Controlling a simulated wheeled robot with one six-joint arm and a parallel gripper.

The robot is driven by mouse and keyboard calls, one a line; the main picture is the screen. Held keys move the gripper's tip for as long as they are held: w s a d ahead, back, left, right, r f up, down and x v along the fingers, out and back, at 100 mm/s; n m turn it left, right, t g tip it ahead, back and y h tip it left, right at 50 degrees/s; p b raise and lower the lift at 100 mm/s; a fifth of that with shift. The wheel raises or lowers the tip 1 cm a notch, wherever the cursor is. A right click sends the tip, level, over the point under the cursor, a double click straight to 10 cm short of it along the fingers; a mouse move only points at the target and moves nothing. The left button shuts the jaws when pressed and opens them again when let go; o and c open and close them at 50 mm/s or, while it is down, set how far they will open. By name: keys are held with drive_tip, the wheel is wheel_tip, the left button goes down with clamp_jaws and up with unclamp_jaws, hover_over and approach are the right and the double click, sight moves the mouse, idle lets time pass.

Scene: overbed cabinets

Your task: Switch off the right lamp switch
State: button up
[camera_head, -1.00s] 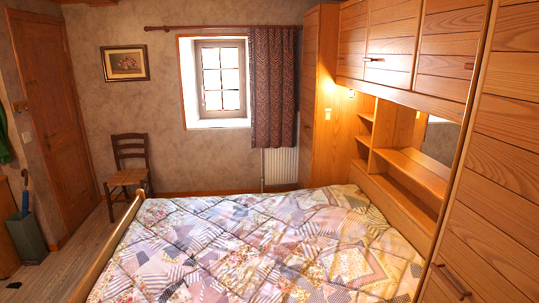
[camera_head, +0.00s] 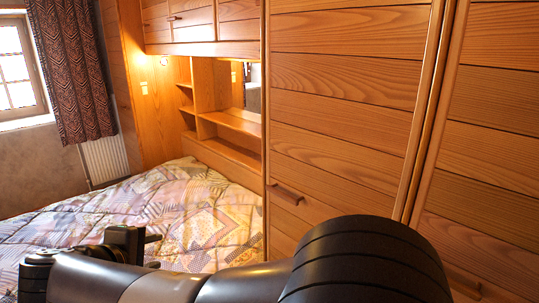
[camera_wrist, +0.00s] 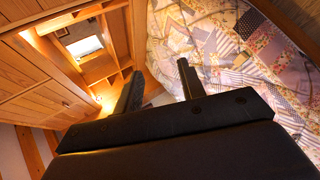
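A small pale switch plate (camera_head: 145,87) sits on the wooden end panel at the far side of the bed, in the head view. A lit lamp (camera_head: 164,61) glows above and right of it. No switch on the near side shows; the tall near cabinet blocks that part of the alcove. My gripper (camera_head: 153,251) is over the bed at the lower left, well apart from the plate. In the wrist view my gripper (camera_wrist: 159,70) has its two black fingers spread with nothing between them. I cannot make out a switch in the wrist view.
A patchwork bed (camera_head: 185,205) fills the lower left. Open shelves (camera_head: 235,122) and overhead cabinets (camera_head: 190,20) line the wall beyond. A tall cabinet (camera_head: 345,110) with a handle (camera_head: 287,193) stands close on the right. A curtain (camera_head: 73,70) hangs at the window.

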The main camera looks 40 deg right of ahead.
drive_tip(key=w+a+t+b, duration=0.1)
drive_tip(key=a, duration=0.1)
drive_tip(key=w+a+n+t+h+b, duration=0.1)
drive_tip(key=w+a, duration=0.1)
drive_tip(key=a, duration=0.1)
drive_tip(key=w+a+t+b, duration=0.1)
drive_tip(key=a, duration=0.2)
drive_tip(key=shift+w+f+n+b, duration=0.1)
drive_tip(key=shift+w+n+b, duration=0.1)
drive_tip(key=shift+n+b, duration=0.2)
drive_tip(key=c, duration=0.3)
drive_tip(key=a+t+b, duration=0.1)
drive_tip(key=a, duration=0.1)
drive_tip(key=a+r+t+h, duration=0.1)
drive_tip(key=a, duration=0.2)
drive_tip(key=w+a+r+n+t+b, duration=0.1)
drive_tip(key=a, duration=0.2)
drive_tip(key=shift+r+t+b, duration=0.2)
drive_tip(key=shift+t+b, duration=0.1)
drive_tip(key=shift+t, duration=0.1)
clamp_jaws()
drive_tip(key=shift+r, duration=0.15)
